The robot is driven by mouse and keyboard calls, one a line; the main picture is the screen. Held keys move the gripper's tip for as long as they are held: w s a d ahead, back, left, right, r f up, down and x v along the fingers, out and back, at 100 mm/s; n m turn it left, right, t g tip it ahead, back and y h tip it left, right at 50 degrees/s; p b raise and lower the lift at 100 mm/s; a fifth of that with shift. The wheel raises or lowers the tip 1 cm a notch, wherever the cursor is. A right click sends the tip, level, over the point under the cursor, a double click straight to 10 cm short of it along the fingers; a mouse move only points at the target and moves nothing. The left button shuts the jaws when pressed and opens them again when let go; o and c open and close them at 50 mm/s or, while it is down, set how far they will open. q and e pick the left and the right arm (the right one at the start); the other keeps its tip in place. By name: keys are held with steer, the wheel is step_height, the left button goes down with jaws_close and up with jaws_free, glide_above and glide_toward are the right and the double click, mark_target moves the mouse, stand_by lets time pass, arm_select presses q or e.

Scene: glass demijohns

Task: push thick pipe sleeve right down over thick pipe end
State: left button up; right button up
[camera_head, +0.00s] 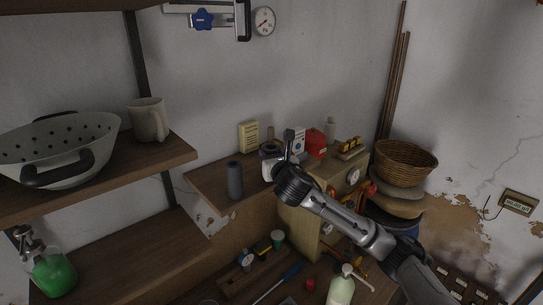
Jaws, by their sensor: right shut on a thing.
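My right gripper (286,162) is at the middle of the view, over the wooden shelf, with its arm coming in from the lower right. It is shut on a small dark upright piece (289,136), which seems to be the thick pipe sleeve; the fingers hide much of it. A white pot or device with a dark round top (269,149) is just left of the gripper; whether they touch cannot be told. I cannot make out the thick pipe end for certain. My left gripper is not in view.
A dark grey cylinder (235,181) stands left of the gripper. A cream box (249,137), a red container (315,144) and a pale bottle (330,128) stand behind. A wicker basket (404,162) is at right. Shelves with a colander (62,150) and mug (149,119) are at left.

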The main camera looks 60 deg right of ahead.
stand_by(0.3)
steer(key=o, duration=1.4)
steer(key=shift+o, duration=0.2)
steer(key=shift+s+a, duration=0.1)
steer(key=shift+s+a, duration=0.3)
steer(key=shift+s, duration=0.05)
steer(key=p+v, duration=0.1)
steer(key=v, duration=0.3)
steer(key=shift+s+a, duration=0.25)
steer(key=shift+s, duration=0.05)
